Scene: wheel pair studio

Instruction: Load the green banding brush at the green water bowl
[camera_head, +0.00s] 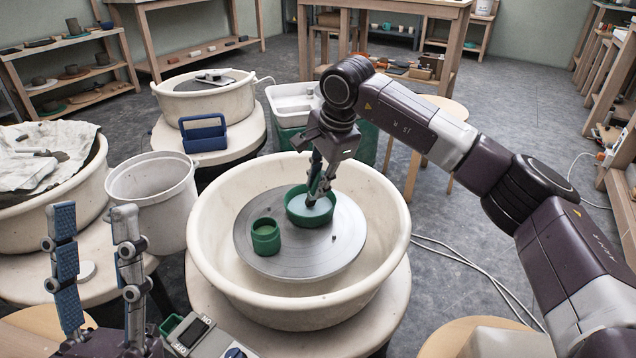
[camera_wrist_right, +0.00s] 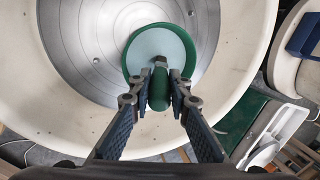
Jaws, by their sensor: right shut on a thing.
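The green water bowl (camera_head: 294,216) stands on the grey wheel head, right of its middle, with pale water inside. In the right wrist view the bowl (camera_wrist_right: 191,52) lies just beyond my fingertips. My right gripper (camera_head: 319,184) is shut on the green banding brush (camera_wrist_right: 159,90), whose thick green handle shows between the fingers. The brush points down into the bowl; its tip seems to be at the water, but I cannot tell how deep. My left gripper (camera_head: 93,212) is open and empty at the lower left, away from the wheel.
A small green pot (camera_head: 266,237) stands on the wheel head (camera_head: 300,265) left of the bowl. The cream splash pan (camera_head: 205,240) surrounds the wheel. A white bucket (camera_head: 152,190), a blue caddy (camera_head: 203,134) and a second wheel stand behind and left.

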